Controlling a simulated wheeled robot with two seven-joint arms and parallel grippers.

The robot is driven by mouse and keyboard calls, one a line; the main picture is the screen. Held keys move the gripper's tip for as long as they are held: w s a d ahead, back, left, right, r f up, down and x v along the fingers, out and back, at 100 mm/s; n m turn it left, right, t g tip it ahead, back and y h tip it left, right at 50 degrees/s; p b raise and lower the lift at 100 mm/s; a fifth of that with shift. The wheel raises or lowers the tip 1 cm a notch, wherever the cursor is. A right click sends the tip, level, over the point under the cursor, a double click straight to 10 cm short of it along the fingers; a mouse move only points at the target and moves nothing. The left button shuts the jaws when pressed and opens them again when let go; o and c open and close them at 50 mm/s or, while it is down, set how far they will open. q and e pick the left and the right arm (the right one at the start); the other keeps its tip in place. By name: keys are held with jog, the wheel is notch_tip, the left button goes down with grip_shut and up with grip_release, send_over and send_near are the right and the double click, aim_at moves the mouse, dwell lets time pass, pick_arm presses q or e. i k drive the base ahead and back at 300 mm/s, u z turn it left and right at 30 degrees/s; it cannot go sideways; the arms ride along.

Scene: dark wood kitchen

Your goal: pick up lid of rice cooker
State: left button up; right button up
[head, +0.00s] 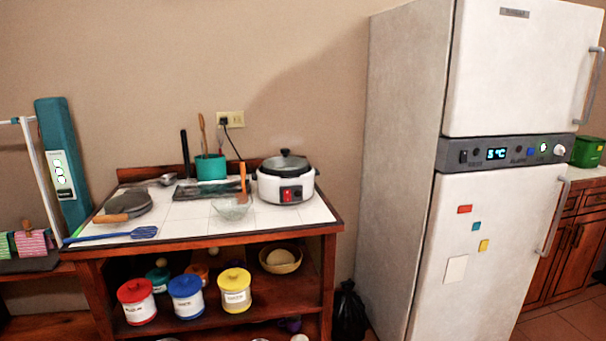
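The rice cooker (268,187) is white with a red switch on its front. It stands at the right end of the tiled counter, near the back wall. Its lid (285,162) is dark with a knob on top and sits on the cooker. Neither of my grippers shows in the head view.
A glass bowl (232,209) with a wooden-handled utensil stands just left of the cooker. A teal pot (210,167) of utensils, a pan (128,204) and a blue spatula (112,235) share the tiled counter (185,233). A tall white fridge (405,150) stands to the right.

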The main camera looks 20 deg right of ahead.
aim_at(285, 161)
jog(key=u, duration=0.9)
jog(key=i, duration=1.3)
jog(key=z, duration=0.25)
